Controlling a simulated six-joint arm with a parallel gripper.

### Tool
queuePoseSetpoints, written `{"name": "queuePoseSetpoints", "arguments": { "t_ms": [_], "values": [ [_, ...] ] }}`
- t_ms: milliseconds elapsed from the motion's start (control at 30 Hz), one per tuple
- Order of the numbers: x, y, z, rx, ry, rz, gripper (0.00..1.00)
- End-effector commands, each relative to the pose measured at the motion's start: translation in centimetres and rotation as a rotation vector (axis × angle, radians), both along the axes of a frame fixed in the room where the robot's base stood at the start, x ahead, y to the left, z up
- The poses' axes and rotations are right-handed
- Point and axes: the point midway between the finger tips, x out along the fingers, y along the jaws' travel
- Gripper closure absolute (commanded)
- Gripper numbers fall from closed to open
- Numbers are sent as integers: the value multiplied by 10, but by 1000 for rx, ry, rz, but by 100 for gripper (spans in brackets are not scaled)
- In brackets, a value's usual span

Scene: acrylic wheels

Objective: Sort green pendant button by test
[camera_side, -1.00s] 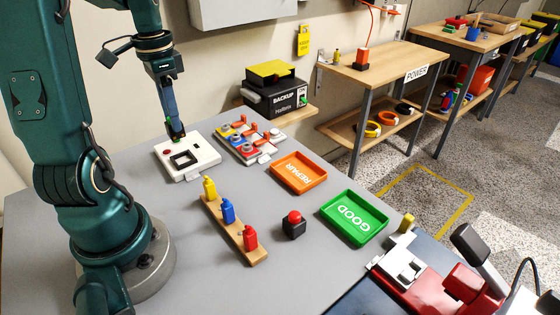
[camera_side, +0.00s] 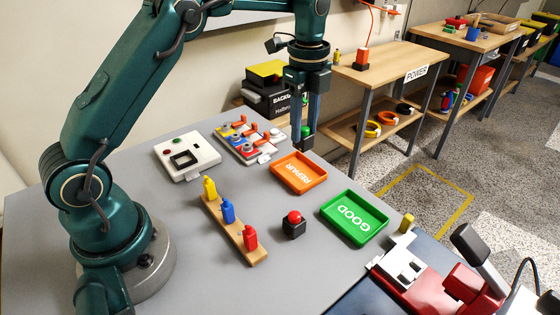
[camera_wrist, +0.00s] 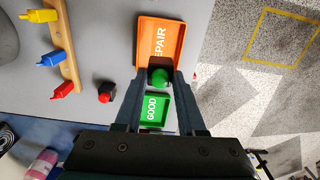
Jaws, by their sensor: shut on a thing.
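My gripper (camera_side: 304,136) is shut on the green button (camera_side: 306,131) and holds it in the air near the back edge of the orange REPAIR tray (camera_side: 283,162). In the wrist view the green button (camera_wrist: 159,77) sits between the fingers. The green GOOD tray (camera_side: 379,225) lies to the front right and looks empty. The REPAIR tray also looks empty. A white test unit (camera_side: 205,148) with a dark square recess stands at the back left.
A panel with coloured buttons and orange levers (camera_side: 238,147) stands beside the test unit. A wooden rack (camera_side: 213,212) holds yellow, blue and red pendants. A black block with a red button (camera_side: 292,231) stands in front of the trays. A red and white machine (camera_side: 420,285) fills the front right.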

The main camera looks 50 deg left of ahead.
Motion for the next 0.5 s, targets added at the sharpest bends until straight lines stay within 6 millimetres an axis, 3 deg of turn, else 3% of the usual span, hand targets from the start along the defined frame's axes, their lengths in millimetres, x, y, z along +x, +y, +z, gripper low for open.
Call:
{"name": "queuePoseSetpoints", "arguments": {
  "t_ms": [133,500],
  "values": [
    [-2,-15,-5,0,0,-40,100],
    [-2,-17,-6,0,0,-42,100]
  ]
}}
